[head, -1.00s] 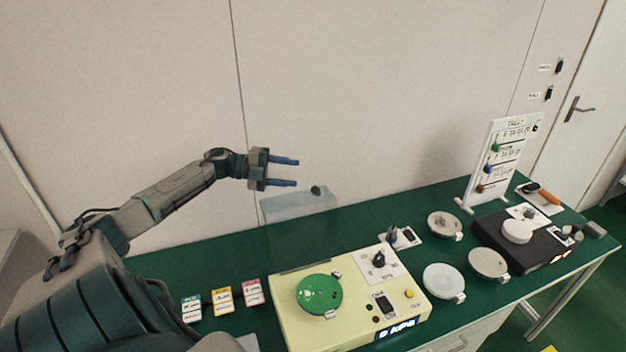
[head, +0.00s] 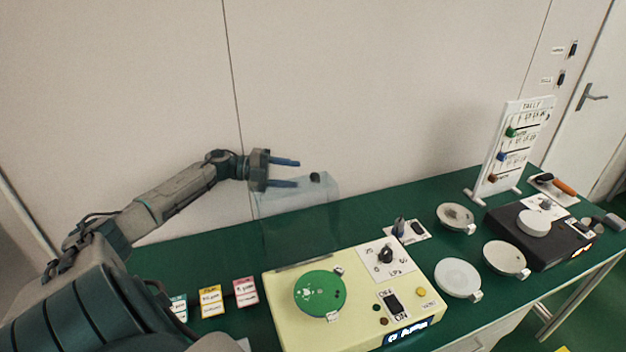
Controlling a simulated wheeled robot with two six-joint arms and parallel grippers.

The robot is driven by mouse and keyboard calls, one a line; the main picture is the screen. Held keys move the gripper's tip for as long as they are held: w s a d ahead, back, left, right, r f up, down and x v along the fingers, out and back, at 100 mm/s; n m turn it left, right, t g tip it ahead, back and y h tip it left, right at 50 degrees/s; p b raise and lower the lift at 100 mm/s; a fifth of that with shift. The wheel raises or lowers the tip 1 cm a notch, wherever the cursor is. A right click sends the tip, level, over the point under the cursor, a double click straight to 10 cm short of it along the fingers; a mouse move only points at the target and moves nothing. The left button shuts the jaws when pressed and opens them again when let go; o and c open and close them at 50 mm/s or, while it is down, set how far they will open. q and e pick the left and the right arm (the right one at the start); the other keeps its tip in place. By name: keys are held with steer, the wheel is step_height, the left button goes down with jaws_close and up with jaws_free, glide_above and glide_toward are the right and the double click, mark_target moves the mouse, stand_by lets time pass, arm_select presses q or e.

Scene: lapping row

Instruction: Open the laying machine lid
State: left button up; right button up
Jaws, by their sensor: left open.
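The pale yellow laying machine (head: 292,327) stands on the green bench with a round green plate (head: 319,293) on its top. Its clear lid (head: 300,215) stands up behind the plate, above the hinge strip at the machine's back edge, so the top is uncovered. A dark knob (head: 315,177) sits at the lid's upper edge. My right gripper is not in view.
Several small coloured cards (head: 211,301) stand left of the machine. Round dishes (head: 458,278), a black machine (head: 535,245) and a white tally board (head: 512,150) are to the right. The wall is close behind the bench.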

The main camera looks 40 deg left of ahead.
mark_target(313, 177)
arm_select(q)
steer(key=shift+p+x, duration=1.2)
steer(key=shift+x, duration=2.2)
steer(key=shift+r, duration=0.1)
jaws_close()
